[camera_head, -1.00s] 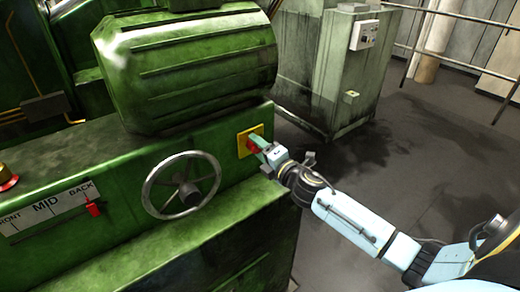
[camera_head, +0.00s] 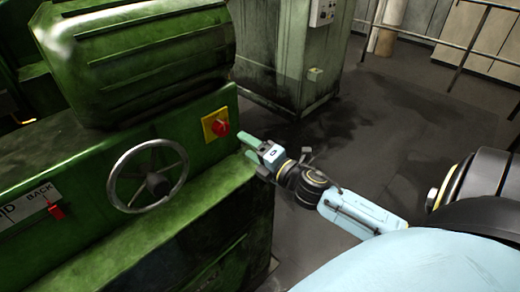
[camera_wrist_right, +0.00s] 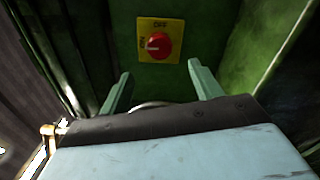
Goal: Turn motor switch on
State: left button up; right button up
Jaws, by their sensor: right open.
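The motor switch (camera_head: 219,128) is a red knob on a yellow plate, on the front of the green machine near its right end. In the right wrist view the red knob (camera_wrist_right: 159,45) is turned so its pale pointer mark faces left, toward a label at the plate's left edge that looks like "ON"; "OFF" is printed at the top. My right gripper (camera_head: 247,149) is open and empty, below and to the right of the switch, apart from it. In the right wrist view its two fingers (camera_wrist_right: 160,80) point toward the panel, below the plate. My left gripper is not in view.
A grey handwheel (camera_head: 148,176) sits on the machine left of the switch. A red slider pointer (camera_head: 56,211) is at a scale marked "BACK". A large green motor housing (camera_head: 140,55) is above. A grey-green cabinet (camera_head: 290,55) stands behind. Open floor lies to the right.

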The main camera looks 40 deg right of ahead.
jog(key=shift+s+d, duration=0.15)
jog(key=shift+s, duration=1.55)
jog(key=s+d+f+m+g+h, duration=0.1)
jog(key=s+f+m+g, duration=0.25)
jog(key=f, duration=0.65)
jog(key=s+f+m+g+h, duration=0.1)
jog(key=s+f+m+g, duration=0.2)
jog(key=f, duration=0.8)
jog(key=s+d+f+m+g+h, duration=0.1)
jog(key=s+f+m, duration=0.25)
jog(key=f, duration=0.65)
jog(key=s+a+f+m+g, duration=0.3)
jog(key=s+f, duration=0.3)
jog(key=s, duration=0.3)
jog(key=s+a+f+m+g+y, duration=0.1)
jog(key=s+a+f+m+g, duration=0.2)
jog(key=s, duration=0.7)
jog(key=s+a+f+m+g, duration=0.3)
jog(key=s+a+f, duration=0.3)
jog(key=s+f, duration=0.3)
notch_tip(320, 180, down, 2)
jog(key=shift+s+a+f+m+y, duration=0.2)
jog(key=shift+s+m+y, duration=0.1)
jog(key=shift+y, duration=0.1)
jog(key=shift+g, duration=0.25)
